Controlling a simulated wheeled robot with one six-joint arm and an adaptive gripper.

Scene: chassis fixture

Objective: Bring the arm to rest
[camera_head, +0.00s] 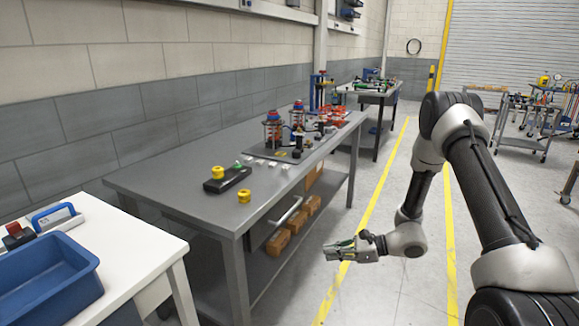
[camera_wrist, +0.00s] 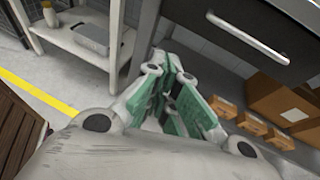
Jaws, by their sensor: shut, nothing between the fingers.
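My gripper (camera_head: 338,251) hangs at the end of my bent arm, over the floor to the right of the grey workbench (camera_head: 150,182) and below its top. It points left toward the bench. In the wrist view my gripper (camera_wrist: 178,75) shows green finger pads close together, with nothing between them. The fingers are shut and empty, and they touch nothing that I can see.
The bench holds a black fixture (camera_head: 227,179), yellow parts (camera_head: 244,196) and red-and-blue assemblies (camera_head: 272,130). Cardboard boxes (camera_wrist: 281,91) sit on its lower shelf. A white table with a blue bin (camera_head: 45,280) stands at left. A cart (camera_head: 525,130) stands at the back right. Floor between yellow lines is clear.

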